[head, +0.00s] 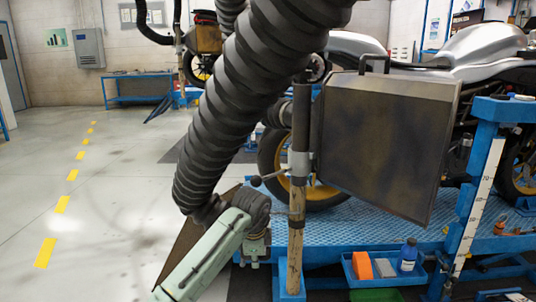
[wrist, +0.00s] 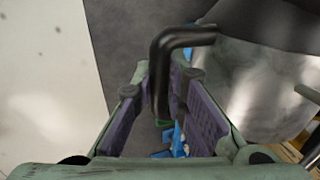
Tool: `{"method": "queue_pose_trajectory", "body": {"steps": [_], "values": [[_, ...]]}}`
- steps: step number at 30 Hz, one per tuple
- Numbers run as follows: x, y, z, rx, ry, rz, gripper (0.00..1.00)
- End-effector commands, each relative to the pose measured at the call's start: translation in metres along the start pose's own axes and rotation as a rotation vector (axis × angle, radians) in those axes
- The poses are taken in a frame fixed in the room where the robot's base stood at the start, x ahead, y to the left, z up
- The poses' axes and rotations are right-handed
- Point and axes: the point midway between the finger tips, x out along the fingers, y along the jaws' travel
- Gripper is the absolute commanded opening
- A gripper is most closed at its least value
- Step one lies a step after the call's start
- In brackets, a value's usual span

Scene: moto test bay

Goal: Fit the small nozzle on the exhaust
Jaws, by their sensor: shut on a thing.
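My gripper (wrist: 166,88) has its purple pads on both sides of a black bent handle (wrist: 160,65) and is shut on it. Beside the handle, at the right of the wrist view, is a shiny metal flared body with a dark hose end above it; I take this for the small nozzle (wrist: 270,88). In the head view a brownish flared piece (head: 187,240) shows low, below the end of the thick corrugated hose (head: 215,130), partly behind my green arm, which hides my gripper there. A silver motorcycle (head: 465,48) stands at the right. Its exhaust outlet cannot be made out.
A large box-shaped metal hood (head: 390,140) with a black top handle hangs on a post (head: 298,180) close to my arm. The blue lift platform (head: 350,212) lies behind. A blue tray (head: 352,278) holds a bottle and small items. The floor at the left is clear.

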Motion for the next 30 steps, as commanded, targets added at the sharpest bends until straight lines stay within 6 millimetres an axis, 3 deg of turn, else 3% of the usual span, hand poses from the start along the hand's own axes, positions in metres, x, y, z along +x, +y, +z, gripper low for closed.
{"method": "queue_pose_trajectory", "body": {"steps": [30], "values": [[-0.003, -0.001, 0.03, -0.002, -0.001, -0.003, 0.0]]}}
